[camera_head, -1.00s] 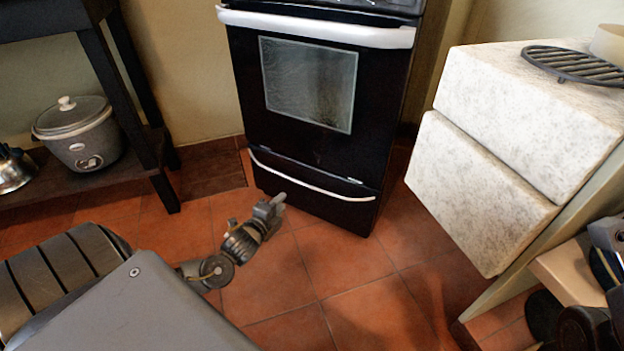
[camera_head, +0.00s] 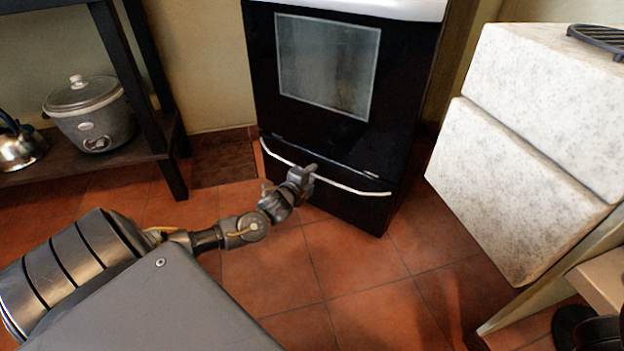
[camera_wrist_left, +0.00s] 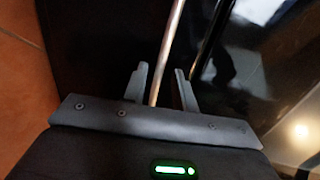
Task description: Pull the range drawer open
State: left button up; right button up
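The black range drawer (camera_head: 345,208) is at the foot of the range and looks closed. Its thin pale bar handle (camera_head: 353,189) runs across its upper part. My left gripper (camera_head: 309,171) is at the handle, left of its middle. In the left wrist view, the handle (camera_wrist_left: 171,50) runs between the two spread fingers of the left gripper (camera_wrist_left: 160,88). The fingers are apart, with a gap visible beside the bar, so the gripper is open around it. A stretch of handle is hidden behind the gripper in the head view. My right gripper is not in view.
The oven door with its window (camera_head: 325,65) is above the drawer. A pale stone-faced cabinet (camera_head: 520,185) stands at the right. A dark shelf (camera_head: 150,155) with a cooker (camera_head: 92,118) and kettle (camera_head: 18,148) is at the left. The tiled floor (camera_head: 345,260) before the range is clear.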

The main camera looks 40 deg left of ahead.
pick_arm(q)
jog(key=shift+w+a+f, duration=0.1)
jog(key=shift+w, duration=0.4)
grip_shut()
